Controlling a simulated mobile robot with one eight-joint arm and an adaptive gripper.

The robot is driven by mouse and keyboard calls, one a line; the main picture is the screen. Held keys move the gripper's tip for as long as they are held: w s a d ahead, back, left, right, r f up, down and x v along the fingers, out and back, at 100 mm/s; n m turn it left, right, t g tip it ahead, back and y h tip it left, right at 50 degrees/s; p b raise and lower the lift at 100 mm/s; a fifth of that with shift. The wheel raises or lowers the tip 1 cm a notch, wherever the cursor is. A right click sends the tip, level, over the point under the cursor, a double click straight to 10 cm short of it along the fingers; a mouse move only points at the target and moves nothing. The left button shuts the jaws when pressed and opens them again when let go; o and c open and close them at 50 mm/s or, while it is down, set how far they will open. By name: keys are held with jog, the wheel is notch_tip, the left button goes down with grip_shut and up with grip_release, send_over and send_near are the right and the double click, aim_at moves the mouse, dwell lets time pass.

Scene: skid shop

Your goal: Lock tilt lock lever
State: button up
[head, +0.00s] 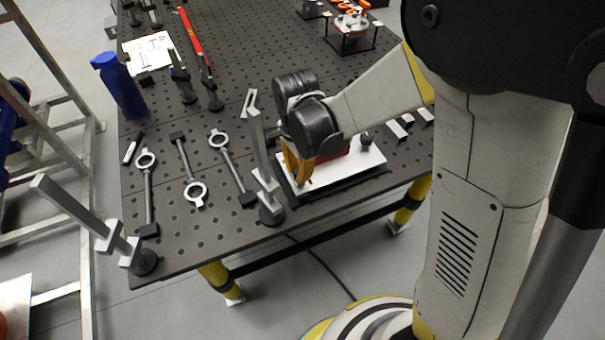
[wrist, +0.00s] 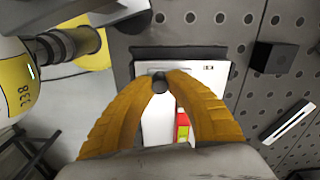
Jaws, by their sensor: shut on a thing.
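The knob looks like the end of the tilt lock lever, but the rest of the lever is hidden. In the head view my gripper (head: 297,168) reaches down to the left part of the white plate (head: 345,172), which sits on a dark base at the table's front edge. A red and yellow part (wrist: 183,126) shows between the fingers in the wrist view.
A grey upright clamp (head: 258,150) stands close left of my gripper, and another clamp (head: 90,220) is at the table's left corner. Several wrenches lie on the perforated black table (head: 200,238). A blue bottle (head: 122,88) stands at the left edge.

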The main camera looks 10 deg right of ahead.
jog(key=shift+a, duration=0.85)
jog(key=shift+a+b, duration=0.15)
jog(key=shift+b, duration=0.15)
jog(key=shift+w+a, duration=0.1)
jog(key=shift+a, duration=0.15)
